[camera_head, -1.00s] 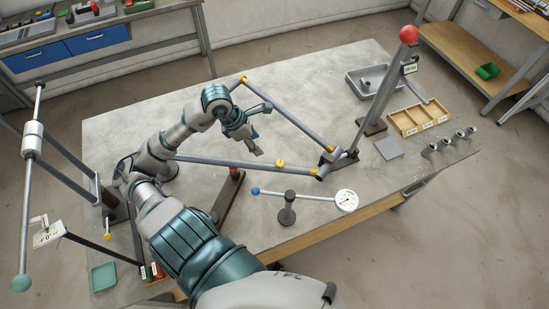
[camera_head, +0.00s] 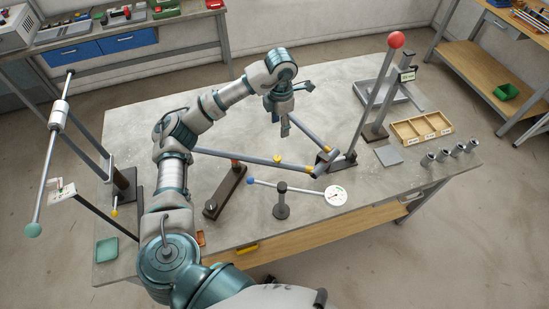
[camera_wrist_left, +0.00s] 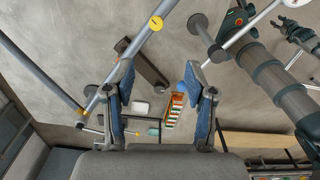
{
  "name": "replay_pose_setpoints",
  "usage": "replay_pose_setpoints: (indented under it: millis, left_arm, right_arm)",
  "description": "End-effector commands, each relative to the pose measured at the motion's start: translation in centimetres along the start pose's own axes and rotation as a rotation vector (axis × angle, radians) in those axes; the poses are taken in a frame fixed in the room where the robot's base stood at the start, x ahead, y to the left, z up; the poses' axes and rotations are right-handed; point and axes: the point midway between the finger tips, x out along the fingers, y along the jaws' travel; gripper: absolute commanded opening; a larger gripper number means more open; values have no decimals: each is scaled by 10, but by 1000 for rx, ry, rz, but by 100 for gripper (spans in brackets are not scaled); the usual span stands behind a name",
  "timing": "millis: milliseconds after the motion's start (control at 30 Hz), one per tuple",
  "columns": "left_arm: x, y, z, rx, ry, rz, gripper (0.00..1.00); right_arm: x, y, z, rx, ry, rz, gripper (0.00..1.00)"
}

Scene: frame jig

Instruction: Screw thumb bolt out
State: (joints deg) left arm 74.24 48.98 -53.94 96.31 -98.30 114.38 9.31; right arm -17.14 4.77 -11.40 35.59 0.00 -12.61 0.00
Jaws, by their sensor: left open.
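The frame of grey tubes (camera_head: 235,155) stands on the table with yellow thumb bolts on it. One yellow thumb bolt (camera_head: 278,158) sits midway along the near tube, and it also shows in the left wrist view (camera_wrist_left: 155,23). Another yellow bolt (camera_wrist_left: 81,111) is at a tube end in that view. My left gripper (camera_head: 293,110) is open and empty, held above the far side of the frame, apart from the bolts. In the left wrist view its blue-padded fingers (camera_wrist_left: 158,78) are spread with nothing between them. My arm hides part of the far tube.
A dial gauge (camera_head: 336,195) on a stand with a blue-ended rod stands in front of the frame. A post with a red ball (camera_head: 396,40) rises right of it. A wooden tray (camera_head: 421,128) and several small cylinders are farther right.

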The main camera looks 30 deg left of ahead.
Motion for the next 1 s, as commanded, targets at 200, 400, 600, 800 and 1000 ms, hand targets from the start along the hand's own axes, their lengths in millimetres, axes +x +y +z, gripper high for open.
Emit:
replay_pose_setpoints:
  millis: [200,400,600,800,1000]
  left_arm:
    - [24,3,-2,-2,7,0,56]
    - [68,0,-1,-3,9,2,56]
    - [115,-4,1,-2,9,5,56]
    - [152,-3,2,-1,7,6,56]
    - [170,0,0,-2,3,5,56]
  right_arm:
    - [-4,2,1,-2,-1,3,37]
    - [-11,-2,-1,0,0,-2,37]
    - [-19,-11,-4,2,2,-14,37]
    - [-25,-7,-3,0,1,-9,37]
    - [-27,2,-1,-1,-2,1,37]
